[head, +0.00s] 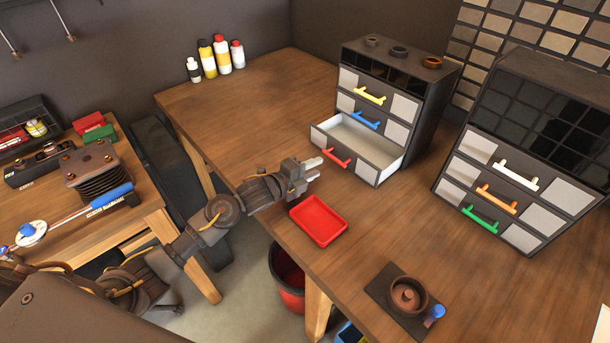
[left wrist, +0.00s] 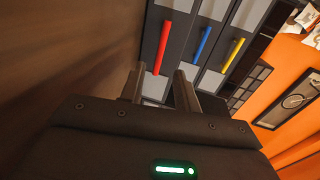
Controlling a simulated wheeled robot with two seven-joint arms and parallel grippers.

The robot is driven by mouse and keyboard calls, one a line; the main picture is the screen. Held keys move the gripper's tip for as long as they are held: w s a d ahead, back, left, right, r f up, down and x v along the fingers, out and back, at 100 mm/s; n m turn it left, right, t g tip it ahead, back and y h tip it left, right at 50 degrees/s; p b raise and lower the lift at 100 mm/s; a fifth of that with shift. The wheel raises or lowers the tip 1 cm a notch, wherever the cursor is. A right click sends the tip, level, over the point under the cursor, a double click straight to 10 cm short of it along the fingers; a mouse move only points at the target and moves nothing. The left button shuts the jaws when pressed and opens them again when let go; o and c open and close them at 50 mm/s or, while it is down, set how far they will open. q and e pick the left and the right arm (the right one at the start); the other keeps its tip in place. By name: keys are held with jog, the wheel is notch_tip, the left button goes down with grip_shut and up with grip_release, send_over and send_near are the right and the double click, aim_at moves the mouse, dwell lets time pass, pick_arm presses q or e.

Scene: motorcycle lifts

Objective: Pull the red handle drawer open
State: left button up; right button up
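The drawer with the red handle (head: 337,157) is the lowest of the left cabinet (head: 400,60) on the table. It stands pulled out, with its pale empty inside (head: 362,137) showing. My left gripper (head: 315,169) is open and empty just in front of the red handle, apart from it. In the left wrist view the red handle (left wrist: 162,47) lies beyond the spread fingers of the gripper (left wrist: 158,82). My right gripper is not in view.
Yellow (head: 370,96) and blue (head: 364,120) handle drawers above are shut. A red tray (head: 319,220) lies in front of the cabinet. A second cabinet (head: 540,120) stands to the right. A brown pot (head: 408,296) sits near the front edge. Several bottles (head: 222,55) stand at the back left.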

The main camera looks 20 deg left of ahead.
pick_arm(q)
jog(key=shift+v, duration=1.75)
jog(key=shift+d+r, duration=0.1)
